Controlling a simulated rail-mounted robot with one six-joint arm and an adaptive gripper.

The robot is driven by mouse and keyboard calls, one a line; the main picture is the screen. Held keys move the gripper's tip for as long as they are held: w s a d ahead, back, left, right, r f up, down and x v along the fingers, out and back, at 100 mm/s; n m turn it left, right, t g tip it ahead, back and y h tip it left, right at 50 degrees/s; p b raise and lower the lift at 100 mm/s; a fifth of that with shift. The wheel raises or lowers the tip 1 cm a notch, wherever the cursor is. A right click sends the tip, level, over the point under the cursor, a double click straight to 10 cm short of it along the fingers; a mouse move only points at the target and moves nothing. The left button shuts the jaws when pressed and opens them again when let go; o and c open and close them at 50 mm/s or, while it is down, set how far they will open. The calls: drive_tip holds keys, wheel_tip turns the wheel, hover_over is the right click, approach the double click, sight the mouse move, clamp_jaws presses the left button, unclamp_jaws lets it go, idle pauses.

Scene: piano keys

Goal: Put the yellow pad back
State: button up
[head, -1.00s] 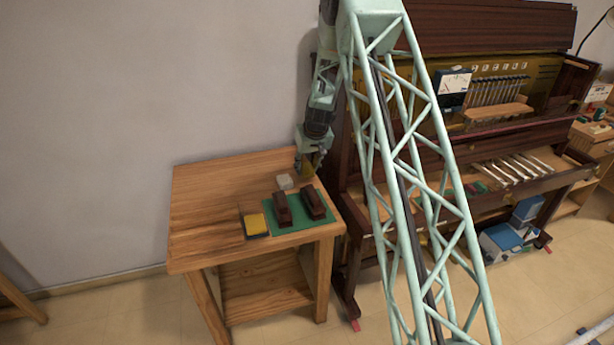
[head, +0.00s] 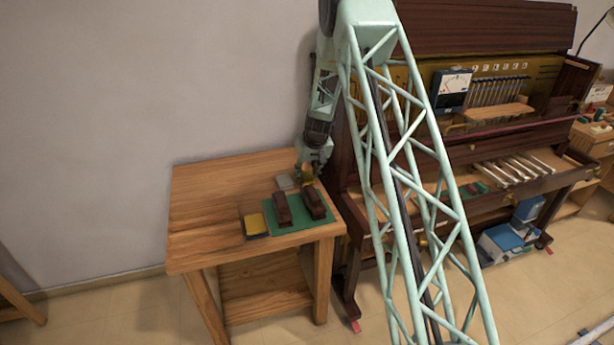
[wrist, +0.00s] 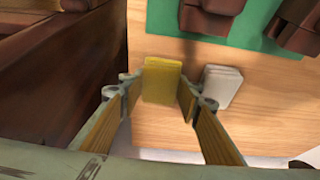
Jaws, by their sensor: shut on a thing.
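The yellow pad (wrist: 162,80) is between the two fingers of my gripper (wrist: 158,92) in the wrist view, and the gripper is shut on it. In the head view the gripper (head: 310,172) and the small yellow pad (head: 307,178) are at the back right of the wooden table (head: 205,200). I cannot tell whether the pad touches the table. A pale grey-white pad (wrist: 221,87) lies just right of it in the wrist view, apart from the fingers.
A green mat (head: 284,229) carries two dark brown blocks (head: 282,210). A dark tray with a yellow top (head: 256,223) lies left of the mat. The piano (head: 480,150) stands close on the right. The table's left half is clear.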

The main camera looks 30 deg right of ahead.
drive_tip(key=shift+f, duration=0.1)
drive_tip(key=o, duration=0.9)
drive_tip(key=shift+p+v, duration=1.05)
drive_tip(key=shift+v, duration=5.1)
drive_tip(key=shift+a, duration=0.1)
